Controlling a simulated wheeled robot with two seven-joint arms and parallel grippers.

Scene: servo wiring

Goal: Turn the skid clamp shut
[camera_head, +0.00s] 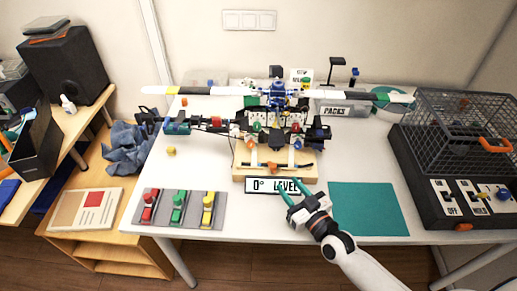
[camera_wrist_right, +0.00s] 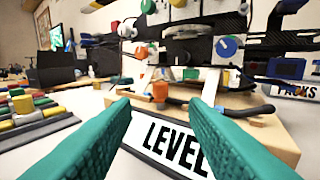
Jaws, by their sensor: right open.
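The helicopter model (camera_head: 278,95) stands on a pale wooden stand (camera_head: 248,172) near the middle of the white table. A black skid bar (camera_head: 250,164) runs along the stand's front, with a small orange clamp knob (camera_head: 273,167) at it. In the right wrist view the orange knob (camera_wrist_right: 160,91) stands upright beside the dark skid bar (camera_wrist_right: 236,111). Whether the clamp is turned shut, I cannot tell. My right gripper (camera_head: 290,186) is open and empty, its green fingers in front of the stand, pointing at the knob without touching it. My left gripper is not in view.
A "0° LEVEL" sign (camera_head: 264,186) sits on the stand's front, below the fingers. A green mat (camera_head: 368,208) lies at right. A grey panel with red, green and yellow levers (camera_head: 186,217) lies front left. A black wire cage (camera_head: 465,125) stands far right.

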